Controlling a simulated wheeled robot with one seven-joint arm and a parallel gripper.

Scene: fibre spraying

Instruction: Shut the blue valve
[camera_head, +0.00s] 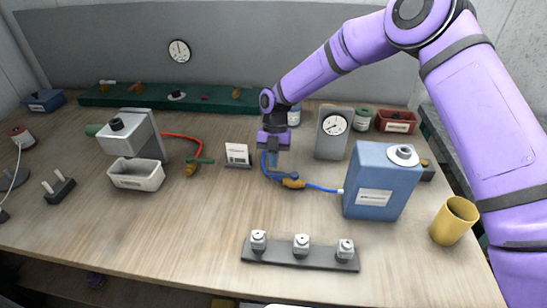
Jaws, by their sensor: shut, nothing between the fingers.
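The blue valve (284,176) lies on the wooden table near its middle. It has an orange-brown part (293,183) at its right end, and a blue hose (322,188) runs from there to the blue tank (383,180). My gripper (271,158) points down from the purple arm, over the valve's left end, and is shut with nothing in it. Its fingertips are small and overlap the valve in the picture. I cannot tell whether they touch it. The valve's left part is partly hidden, and its handle position is unclear.
A small label card (237,153) and gauge box (333,132) stand nearby. A knob strip (300,252) lies in front; a yellow cup (454,220) stands right.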

